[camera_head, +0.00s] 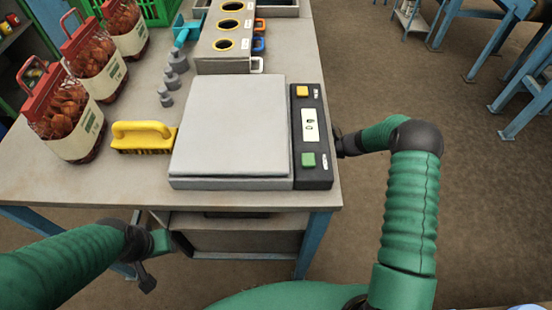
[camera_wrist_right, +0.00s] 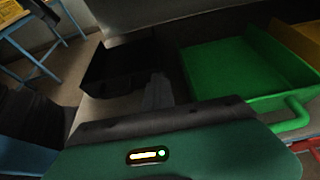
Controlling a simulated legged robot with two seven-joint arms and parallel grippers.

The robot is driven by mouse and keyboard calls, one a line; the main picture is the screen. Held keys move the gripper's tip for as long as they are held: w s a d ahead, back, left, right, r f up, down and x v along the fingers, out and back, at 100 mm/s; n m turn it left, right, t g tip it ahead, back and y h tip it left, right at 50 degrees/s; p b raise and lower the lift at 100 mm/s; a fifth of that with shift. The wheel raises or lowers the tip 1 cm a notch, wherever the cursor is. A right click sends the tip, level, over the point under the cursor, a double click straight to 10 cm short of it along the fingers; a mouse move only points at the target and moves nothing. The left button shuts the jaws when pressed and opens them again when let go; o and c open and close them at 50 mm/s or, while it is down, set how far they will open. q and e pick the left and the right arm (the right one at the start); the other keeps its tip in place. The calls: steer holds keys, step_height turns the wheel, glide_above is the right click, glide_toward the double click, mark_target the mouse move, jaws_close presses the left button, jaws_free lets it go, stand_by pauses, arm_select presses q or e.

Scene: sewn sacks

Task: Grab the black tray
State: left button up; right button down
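A black tray (camera_wrist_right: 120,68) with an open top shows in the right wrist view, left of centre, in shadow. A green tray (camera_wrist_right: 245,68) with a round green handle stands to its right. My right gripper (camera_wrist_right: 158,92) shows as one dark grey finger near the black tray's right front corner; I cannot tell whether it touches. In the head view my right gripper (camera_head: 347,144) is partly hidden at the table's right edge. My left gripper (camera_head: 165,262) is low in front of the table, away from the trays, its opening unclear.
The table (camera_head: 95,185) carries a grey scale (camera_head: 235,125), a yellow brush (camera_head: 143,135), several grey weights (camera_head: 172,80) and red-handled sacks (camera_head: 65,115). A yellow tray (camera_wrist_right: 302,38) stands beyond the green one. Open floor (camera_head: 480,190) lies to the right, with blue-legged tables behind.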

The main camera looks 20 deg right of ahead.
steer(key=s+d+b, duration=0.4)
steer(key=d, duration=0.9)
steer(key=s+d+b, duration=0.3)
steer(key=d+b, duration=0.2)
steer(key=d, duration=0.8)
steer(key=shift+s+d+r, duration=0.35)
steer(key=shift+s, duration=0.05)
steer(key=shift+c, duration=2.2)
jaws_free()
